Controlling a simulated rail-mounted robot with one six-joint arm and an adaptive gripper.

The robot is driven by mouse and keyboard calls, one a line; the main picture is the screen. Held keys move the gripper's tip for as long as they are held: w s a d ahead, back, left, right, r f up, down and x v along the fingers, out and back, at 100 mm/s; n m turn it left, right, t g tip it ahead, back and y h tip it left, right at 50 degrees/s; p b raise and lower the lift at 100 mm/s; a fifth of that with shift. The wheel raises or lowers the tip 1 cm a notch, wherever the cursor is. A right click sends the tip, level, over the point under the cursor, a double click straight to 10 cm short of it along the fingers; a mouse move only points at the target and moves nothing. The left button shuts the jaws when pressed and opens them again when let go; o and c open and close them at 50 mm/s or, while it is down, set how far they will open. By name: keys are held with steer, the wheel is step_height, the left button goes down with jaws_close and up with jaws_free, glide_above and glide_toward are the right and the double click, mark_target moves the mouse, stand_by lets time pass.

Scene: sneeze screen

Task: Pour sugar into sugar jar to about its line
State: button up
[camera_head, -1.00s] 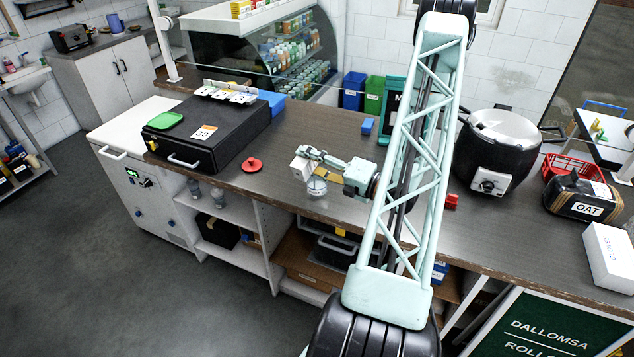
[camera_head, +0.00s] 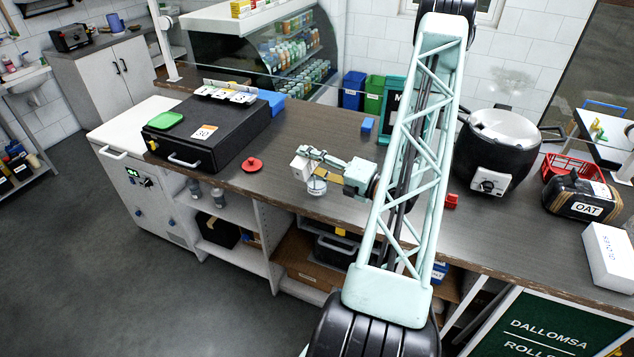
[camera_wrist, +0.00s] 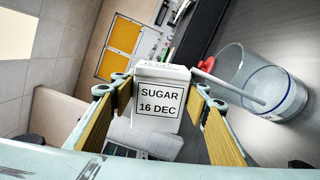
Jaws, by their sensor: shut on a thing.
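My gripper (camera_wrist: 165,112) is shut on a white sugar carton (camera_wrist: 160,100) labelled "SUGAR 16 DEC". In the head view the carton (camera_head: 300,168) is held above the counter at the tip of my gripper (camera_head: 322,160). The clear sugar jar (camera_head: 317,187) stands just below and beside it, near the counter's front edge. In the wrist view the jar (camera_wrist: 285,108) is at the right, with a blue line around it. A pale streak, apparently sugar, runs from beside the carton's top into the jar. The fill level is hard to read.
A red lid (camera_head: 252,165) lies on the counter left of the jar. A black cash drawer (camera_head: 200,145) stands farther left. A black cooker (camera_head: 497,150) and a red basket (camera_head: 566,166) are to the right. A blue block (camera_head: 367,125) lies behind.

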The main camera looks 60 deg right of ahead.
steer(key=shift+d+f+m+p, duration=0.15)
steer(key=shift+f+m+p, duration=0.2)
steer(key=shift+m+p, duration=0.35)
stand_by(3.9)
steer(key=shift+d+r+m+p, duration=0.15)
steer(key=shift+m+p, duration=0.2)
steer(key=shift+m, duration=0.15)
stand_by(2.9)
